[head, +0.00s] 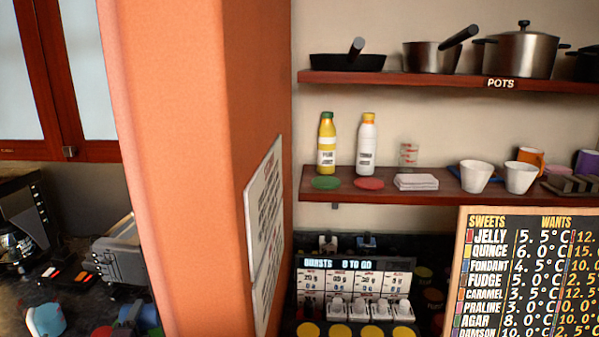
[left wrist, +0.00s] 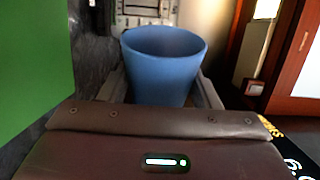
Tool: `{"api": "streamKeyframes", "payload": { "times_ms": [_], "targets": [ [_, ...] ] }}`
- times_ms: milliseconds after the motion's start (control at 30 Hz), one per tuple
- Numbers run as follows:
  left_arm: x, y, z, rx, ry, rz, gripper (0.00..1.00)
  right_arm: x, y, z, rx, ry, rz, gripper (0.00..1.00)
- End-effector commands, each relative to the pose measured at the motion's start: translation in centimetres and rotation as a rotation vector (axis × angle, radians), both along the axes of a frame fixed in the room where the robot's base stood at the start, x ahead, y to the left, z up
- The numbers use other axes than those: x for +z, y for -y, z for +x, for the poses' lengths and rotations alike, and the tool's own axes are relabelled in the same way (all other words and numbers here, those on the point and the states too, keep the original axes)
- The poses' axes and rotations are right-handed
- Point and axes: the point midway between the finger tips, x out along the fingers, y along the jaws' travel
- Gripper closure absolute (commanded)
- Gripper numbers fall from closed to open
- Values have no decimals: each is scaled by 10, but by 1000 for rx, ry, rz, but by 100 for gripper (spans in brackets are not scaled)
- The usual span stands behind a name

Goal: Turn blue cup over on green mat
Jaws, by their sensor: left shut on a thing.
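In the left wrist view my left gripper (left wrist: 162,92) is shut on the blue cup (left wrist: 163,66). The cup stands between the fingers, its wide rim at the top of the picture. I cannot clearly pick out this gripper in the head view. A small round green mat (head: 326,183) lies bare on the lower shelf, in front of a yellow bottle. A large flat green surface (left wrist: 28,70) fills the left of the wrist view; I cannot tell what it is. My right gripper is not in view.
On the lower shelf (head: 400,198) are a red mat (head: 369,184), a white bottle (head: 367,148), white cloths (head: 416,182) and white cups (head: 475,177). An orange pillar (head: 185,150) parts it from the left counter. A light blue cup-like thing (head: 45,321) shows bottom left.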

Motion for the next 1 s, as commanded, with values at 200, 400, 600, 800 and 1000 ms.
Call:
{"api": "streamKeyframes", "payload": {
  "times_ms": [200,400,600,800,1000],
  "targets": [
    [1,0,0,0,2,-5,66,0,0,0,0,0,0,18],
    [-4,1,-1,2,59,-260,66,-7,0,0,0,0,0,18],
    [0,0,0,1,119,-503,66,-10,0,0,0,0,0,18],
    [1,0,0,0,122,-513,66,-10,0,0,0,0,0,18],
    [-2,1,0,3,162,-693,66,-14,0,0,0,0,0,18]
  ]
}}
